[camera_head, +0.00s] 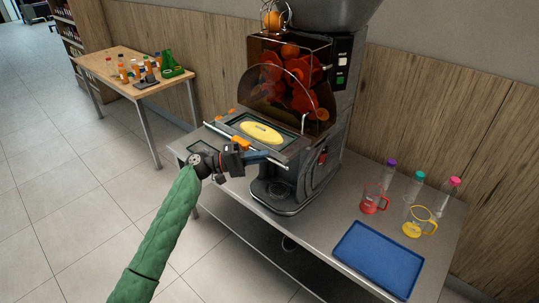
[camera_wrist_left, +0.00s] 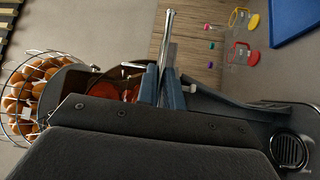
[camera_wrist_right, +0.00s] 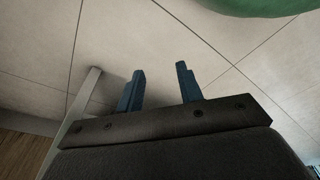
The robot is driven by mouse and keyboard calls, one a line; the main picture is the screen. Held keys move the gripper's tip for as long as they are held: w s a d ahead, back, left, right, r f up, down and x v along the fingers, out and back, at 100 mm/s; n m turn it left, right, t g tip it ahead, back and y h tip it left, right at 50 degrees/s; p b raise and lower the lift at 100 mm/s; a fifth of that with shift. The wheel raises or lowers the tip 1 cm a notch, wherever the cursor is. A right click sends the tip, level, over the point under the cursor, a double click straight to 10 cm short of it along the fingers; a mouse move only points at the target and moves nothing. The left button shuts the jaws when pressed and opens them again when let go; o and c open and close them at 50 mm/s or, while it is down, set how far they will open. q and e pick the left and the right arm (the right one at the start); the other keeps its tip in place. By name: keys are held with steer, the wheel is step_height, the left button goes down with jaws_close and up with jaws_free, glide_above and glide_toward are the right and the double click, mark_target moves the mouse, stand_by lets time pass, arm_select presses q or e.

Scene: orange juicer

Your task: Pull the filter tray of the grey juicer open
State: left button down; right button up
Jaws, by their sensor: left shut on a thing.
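The grey juicer (camera_head: 330,150) stands on a metal table against the wall. Its filter tray (camera_head: 240,138) is a flat dark-framed tray with a yellow oval piece (camera_head: 262,132) on it. It sticks out at the juicer's front, below the clear curved cover. My left gripper (camera_head: 270,156) is at the tray's front edge, on the side near the spout. In the left wrist view its fingers (camera_wrist_left: 164,88) are closed around a thin metal bar, which seems to be the tray's edge. My right gripper (camera_wrist_right: 160,90) is open and empty above the floor.
On the metal table (camera_head: 330,215) are a blue tray (camera_head: 378,260), a red-handled jug (camera_head: 373,200), a yellow-handled jug (camera_head: 418,222) and capped bottles (camera_head: 414,188). A wooden side table (camera_head: 112,75) with small bottles stands at the left. The floor in front is clear.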

arm_select(q)
steer(key=shift+s+a+f, duration=0.1)
steer(key=shift+s+a, duration=0.25)
steer(key=shift+s, duration=0.2)
arm_select(e)
steer(key=shift+w+a+r, duration=0.2)
steer(key=shift+r, duration=0.3)
arm_select(q)
steer(key=c, duration=1.8)
jaws_free()
